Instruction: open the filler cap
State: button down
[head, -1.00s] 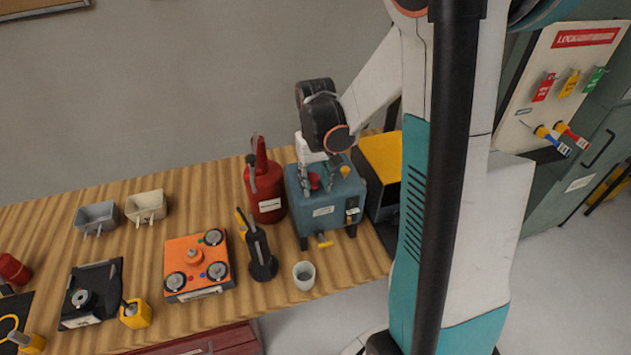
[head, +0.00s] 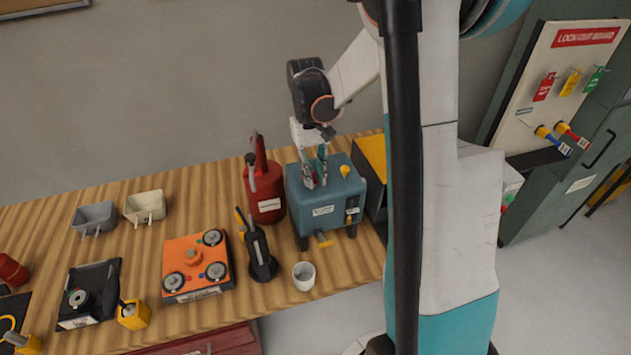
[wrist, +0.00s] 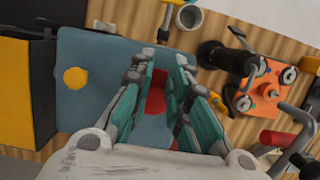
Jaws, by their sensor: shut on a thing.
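A blue gearbox-like unit (head: 338,196) stands on the wooden bench, with a label on its front. A red cap, likely the filler cap, sits on its top and shows between my fingers in the wrist view (wrist: 157,92). My gripper (head: 316,184) points down at the unit's top and its fingers are closed around the red cap, hiding most of it in the head view. The teal fingers reach down either side of the cap in the wrist view (wrist: 165,58). A yellow plug (head: 345,170) stands beside it on the same top, apart from my fingers.
A red oil can (head: 265,195) stands close on the left. A black pump-like tool (head: 258,255) and a white cup (head: 304,276) stand in front. A yellow-topped dark box (head: 372,158) is close on the right. An orange plate (head: 195,266) lies farther left.

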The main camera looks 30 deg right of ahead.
jog(key=shift+w+d+r+g, duration=0.1)
jog(key=shift+w+r+g, duration=0.3)
jog(key=shift+g, duration=0.4)
jog(key=shift+f, duration=0.1)
jog(key=c, duration=1.5)
grip_release()
jog(key=shift+w, duration=0.15)
jog(key=v, duration=1.2)
jog(key=shift+d, duration=0.3)
